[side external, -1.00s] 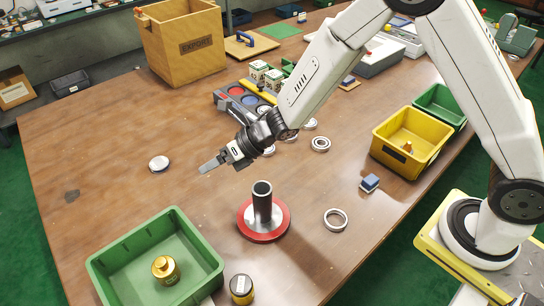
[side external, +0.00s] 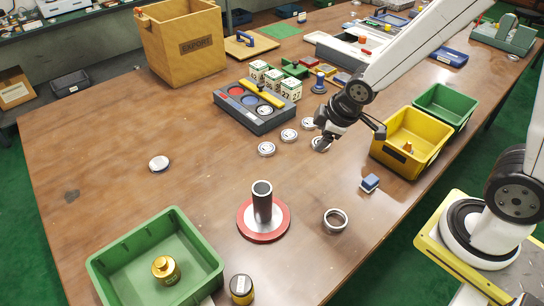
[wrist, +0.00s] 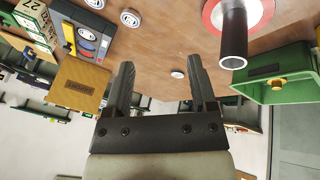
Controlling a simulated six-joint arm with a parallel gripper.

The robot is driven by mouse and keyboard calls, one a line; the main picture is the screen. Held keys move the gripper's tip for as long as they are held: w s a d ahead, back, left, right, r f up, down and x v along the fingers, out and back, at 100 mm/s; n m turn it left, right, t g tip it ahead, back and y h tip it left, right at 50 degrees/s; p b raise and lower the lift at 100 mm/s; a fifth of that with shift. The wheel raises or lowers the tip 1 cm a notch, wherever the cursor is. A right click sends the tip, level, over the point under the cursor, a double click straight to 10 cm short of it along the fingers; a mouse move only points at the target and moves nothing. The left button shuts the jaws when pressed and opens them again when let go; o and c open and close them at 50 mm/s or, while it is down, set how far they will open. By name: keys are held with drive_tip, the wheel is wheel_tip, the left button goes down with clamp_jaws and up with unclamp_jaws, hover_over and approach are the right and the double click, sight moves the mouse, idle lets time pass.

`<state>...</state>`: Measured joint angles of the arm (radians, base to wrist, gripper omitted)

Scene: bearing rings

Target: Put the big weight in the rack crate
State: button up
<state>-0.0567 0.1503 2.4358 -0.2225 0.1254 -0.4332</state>
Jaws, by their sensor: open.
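A large gold weight (side external: 165,268) stands upright inside the green crate (side external: 203,247) at the front left. In the wrist view the weight (wrist: 277,83) shows in the labelled green crate (wrist: 262,94) at the right. A smaller brass piece (side external: 407,147) sits in the yellow crate (side external: 384,148) at the right. I cannot tell which crate is the rack crate. My gripper (side external: 352,139) is open and empty above the table, left of the yellow crate and far from the large weight. Its spread fingers (wrist: 161,64) show in the wrist view.
A dark post on a red-rimmed base (side external: 263,220) stands mid-table, with a metal ring (side external: 335,220) to its right. A black-and-gold jar (side external: 241,289) is beside the front green crate. Another green crate (side external: 452,105) adjoins the yellow one. The left table area is mostly clear.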

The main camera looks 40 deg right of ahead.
drive_tip(key=s+d+m+g, duration=0.1)
drive_tip(key=s+m+g, duration=0.1)
drive_tip(key=s+m, duration=0.5)
drive_tip(key=shift+s+d+m, duration=0.2)
drive_tip(key=shift+d+m, duration=0.05)
drive_tip(key=shift+m, duration=0.25)
